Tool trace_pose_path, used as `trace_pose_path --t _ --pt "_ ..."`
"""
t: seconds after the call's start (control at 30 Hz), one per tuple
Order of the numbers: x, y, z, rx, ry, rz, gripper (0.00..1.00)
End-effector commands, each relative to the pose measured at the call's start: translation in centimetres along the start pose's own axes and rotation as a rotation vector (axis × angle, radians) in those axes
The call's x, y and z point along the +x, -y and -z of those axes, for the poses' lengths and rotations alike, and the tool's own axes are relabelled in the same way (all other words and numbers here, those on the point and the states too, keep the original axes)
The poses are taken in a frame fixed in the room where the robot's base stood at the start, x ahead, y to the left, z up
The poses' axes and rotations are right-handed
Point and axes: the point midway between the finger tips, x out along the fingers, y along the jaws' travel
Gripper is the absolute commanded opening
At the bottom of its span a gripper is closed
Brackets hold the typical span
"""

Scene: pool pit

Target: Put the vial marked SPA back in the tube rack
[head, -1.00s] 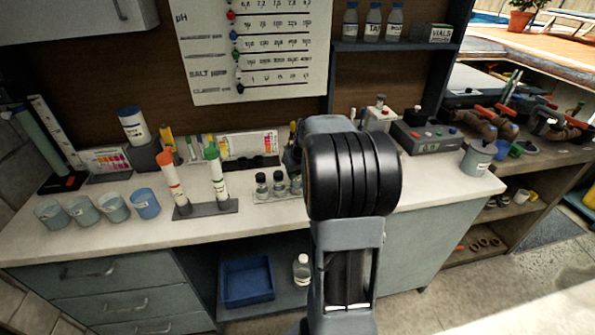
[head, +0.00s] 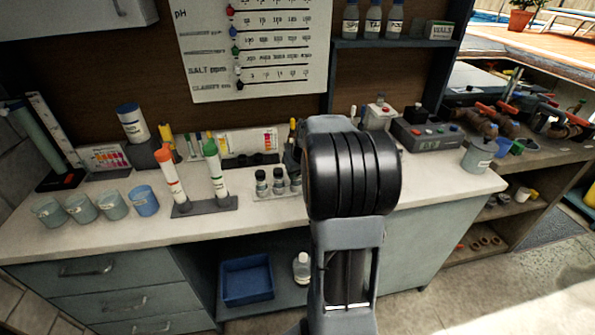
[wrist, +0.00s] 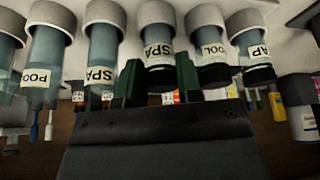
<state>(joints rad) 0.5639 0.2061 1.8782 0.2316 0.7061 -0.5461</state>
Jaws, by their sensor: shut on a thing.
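In the wrist view my gripper (wrist: 159,82) has its two dark green fingers on either side of a vial marked SPA (wrist: 159,50), shut on it. Another vial marked SPA (wrist: 101,74) is just left of it. Vials marked POOL (wrist: 211,48) and TAP (wrist: 257,48) are to the right, and one more POOL vial (wrist: 44,75) is at the far left. In the head view a low pale rack (head: 264,195) holds several dark-capped vials (head: 262,183) on the counter. My arm hides the gripper's fingertips and the rack's right part there.
A grey stand (head: 203,207) with red-capped and green-capped tubes is just left of the rack. Several cups (head: 145,202) stand farther left. A grey device (head: 427,137) is to the right at the back. The front counter strip is clear.

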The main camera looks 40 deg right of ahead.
Motion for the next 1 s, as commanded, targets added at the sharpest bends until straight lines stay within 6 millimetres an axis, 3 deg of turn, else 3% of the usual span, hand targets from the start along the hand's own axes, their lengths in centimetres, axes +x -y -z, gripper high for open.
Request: trace_pose_path --t 0.07,0.1,0.4,0.73,1.0 --pt "0.1 0.0 -0.1 0.0 0.0 0.0 0.07" --pt "0.1 0.0 -0.1 0.0 0.0 0.0 0.34" --pt "0.1 0.0 -0.1 0.0 0.0 0.0 0.63" --pt "-0.1 0.0 0.0 0.0 0.0 0.0 0.63" --pt "-1.7 0.0 0.7 0.0 -0.001 -0.001 0.63"
